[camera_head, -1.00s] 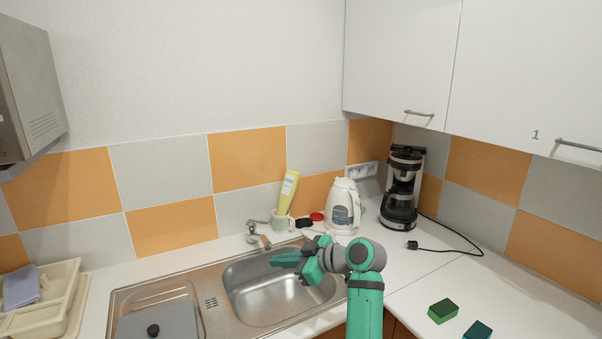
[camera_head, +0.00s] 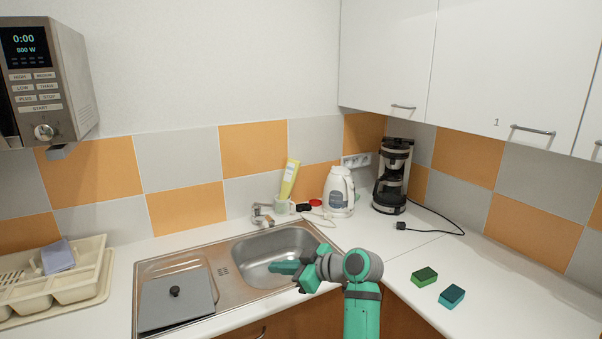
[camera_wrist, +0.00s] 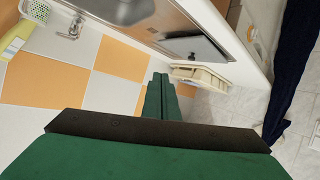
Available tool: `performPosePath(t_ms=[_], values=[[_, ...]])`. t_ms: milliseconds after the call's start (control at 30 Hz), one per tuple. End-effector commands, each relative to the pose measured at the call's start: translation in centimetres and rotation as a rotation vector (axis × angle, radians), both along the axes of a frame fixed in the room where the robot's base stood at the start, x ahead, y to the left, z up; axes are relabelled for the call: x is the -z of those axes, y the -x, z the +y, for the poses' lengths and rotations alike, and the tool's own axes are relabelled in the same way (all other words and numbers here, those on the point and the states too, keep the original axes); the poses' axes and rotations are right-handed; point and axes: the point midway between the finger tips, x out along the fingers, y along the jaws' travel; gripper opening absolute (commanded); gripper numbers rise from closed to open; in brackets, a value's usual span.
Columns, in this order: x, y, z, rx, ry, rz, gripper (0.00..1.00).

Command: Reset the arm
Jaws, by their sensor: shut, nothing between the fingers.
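My gripper (camera_head: 285,267) is green and grey, and it points left over the front part of the steel sink (camera_head: 258,247). Its fingers are together with nothing between them. In the wrist view the closed green fingers (camera_wrist: 161,98) stand in the middle, with the wall tiles and the sink tilted behind them. My arm comes up from the bottom edge of the head view and bends left at the wrist.
The faucet (camera_head: 262,216), a yellow tube (camera_head: 289,179) in a cup, a white kettle (camera_head: 339,193) and a coffee maker (camera_head: 393,177) stand behind. Two sponges (camera_head: 425,277) (camera_head: 451,296) lie right of my arm. A dish tray (camera_head: 60,285) is at left, below a microwave (camera_head: 45,75).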

Motion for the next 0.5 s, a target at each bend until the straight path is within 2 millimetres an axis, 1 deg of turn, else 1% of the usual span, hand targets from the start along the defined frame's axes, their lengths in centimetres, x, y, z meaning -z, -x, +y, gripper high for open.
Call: performPosePath(t_ms=[33,167,333,467,500], values=[[0.7,0.1,0.1,0.011,-0.006,0.006,0.0],[2.7,0.2,0.3,0.05,-0.025,0.021,0.0],[5.9,0.6,0.7,0.111,-0.055,0.047,0.0],[9.3,1.2,0.9,0.177,-0.084,0.074,0.0],[10.7,1.5,0.9,0.204,-0.094,0.085,0.0]])
